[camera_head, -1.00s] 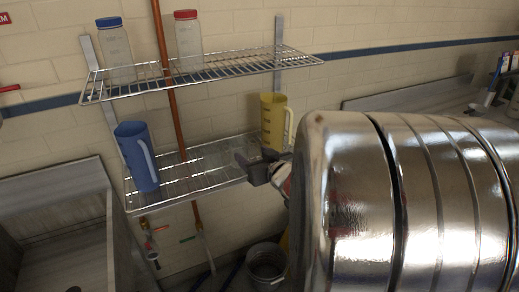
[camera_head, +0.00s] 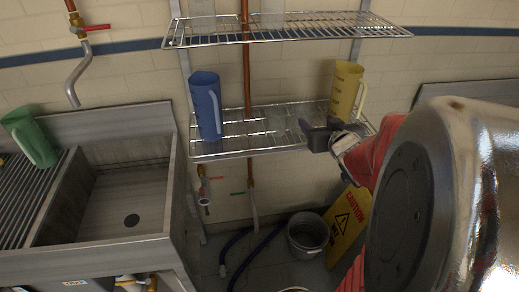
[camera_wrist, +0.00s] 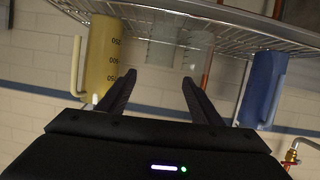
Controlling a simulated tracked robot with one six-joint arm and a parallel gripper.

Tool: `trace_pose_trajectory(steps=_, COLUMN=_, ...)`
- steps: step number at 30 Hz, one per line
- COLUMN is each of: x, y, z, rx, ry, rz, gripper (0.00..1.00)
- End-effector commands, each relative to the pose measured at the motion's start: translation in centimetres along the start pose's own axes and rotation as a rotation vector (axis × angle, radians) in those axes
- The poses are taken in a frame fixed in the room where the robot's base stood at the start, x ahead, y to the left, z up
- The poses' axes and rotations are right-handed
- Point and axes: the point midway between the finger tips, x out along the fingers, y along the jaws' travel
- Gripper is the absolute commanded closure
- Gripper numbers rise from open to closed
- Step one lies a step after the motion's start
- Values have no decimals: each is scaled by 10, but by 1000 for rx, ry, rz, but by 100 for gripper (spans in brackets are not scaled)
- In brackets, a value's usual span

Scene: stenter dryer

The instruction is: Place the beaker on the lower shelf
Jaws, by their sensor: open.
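The lower shelf (camera_head: 235,146) is a wire rack on the wall. A blue jug-like beaker (camera_head: 205,106) stands at its left and a yellow one (camera_head: 345,90) at its right. In the wrist view, which looks upside down, the yellow beaker (camera_wrist: 100,55) is at left and the blue one (camera_wrist: 260,90) at right. A faint clear vessel-like shape (camera_wrist: 180,50) shows between them; I cannot make it out in the head view. My gripper (camera_head: 318,137) is at the shelf's front edge, right of centre. Its fingers (camera_wrist: 160,82) are apart with nothing between them.
The upper wire shelf (camera_head: 290,30) hangs above. A green jug (camera_head: 31,138) leans beside the sink (camera_head: 125,190) at left. A copper pipe (camera_head: 246,70) runs behind the shelves. A bucket (camera_head: 307,236) and a yellow caution sign (camera_head: 347,222) stand below.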

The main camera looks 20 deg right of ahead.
Motion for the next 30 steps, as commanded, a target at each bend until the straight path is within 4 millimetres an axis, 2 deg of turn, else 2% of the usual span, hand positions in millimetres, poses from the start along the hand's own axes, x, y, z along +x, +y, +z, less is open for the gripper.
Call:
trace_pose_trajectory(steps=6, x=-11, y=-18, z=-10, rx=-41, ry=-68, rz=63, gripper=41)
trace_pose_trajectory(steps=14, x=-36, y=-46, z=-9, rx=-66, ry=-178, rz=106, gripper=41)
trace_pose_trajectory(steps=23, x=-77, y=-90, z=3, rx=-76, ry=-329, rz=87, gripper=41)
trace_pose_trajectory(steps=30, x=-121, y=-132, z=22, rx=-89, ry=-466, rz=15, gripper=41)
